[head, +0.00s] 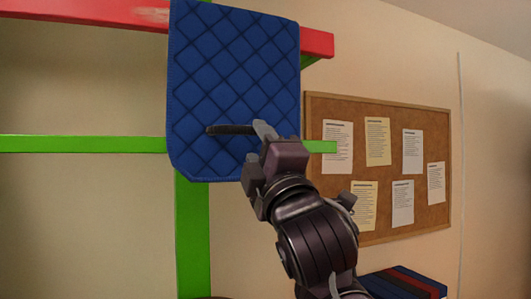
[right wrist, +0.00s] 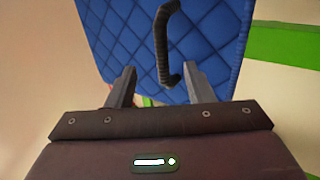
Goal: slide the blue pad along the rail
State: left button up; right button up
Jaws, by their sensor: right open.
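The blue quilted pad (head: 225,70) hangs over the red rail (head: 317,42) near the rail's right end. A dark handle (head: 230,129) sits on the pad's lower front. My right gripper (head: 262,143) is at the handle's right end, in front of the pad. In the right wrist view the pad (right wrist: 215,35) fills the top, and the handle (right wrist: 163,45) reaches down between the two spread fingers of my right gripper (right wrist: 160,90). The jaws are open, with gaps beside the handle. My left gripper is not in view.
A green crossbar (head: 80,144) runs behind the pad, and a green post (head: 193,235) stands below it. A cork board (head: 435,205) with several papers hangs on the wall at right. Folded dark cloths (head: 400,285) lie at lower right.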

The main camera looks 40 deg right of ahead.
aim_at(248, 133)
jog(key=p+x, duration=0.1)
jog(key=x, duration=0.3)
jog(key=shift+w, duration=0.35)
jog(key=shift+w+d+r+p, duration=0.1)
jog(key=shift+w+r+p, duration=0.2)
jog(key=shift+p, duration=0.05)
jog(key=shift+w+d+r, duration=0.15)
jog(key=shift+w+r, duration=0.2)
jog(key=shift+w, duration=0.15)
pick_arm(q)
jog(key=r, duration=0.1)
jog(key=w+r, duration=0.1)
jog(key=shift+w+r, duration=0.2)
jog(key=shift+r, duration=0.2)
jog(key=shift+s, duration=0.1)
pick_arm(e)
jog(key=shift+c, duration=0.5)
jog(key=shift+w, duration=0.1)
grip_shut()
jog(key=shift+y, duration=0.3)
jog(key=shift+f, duration=0.15)
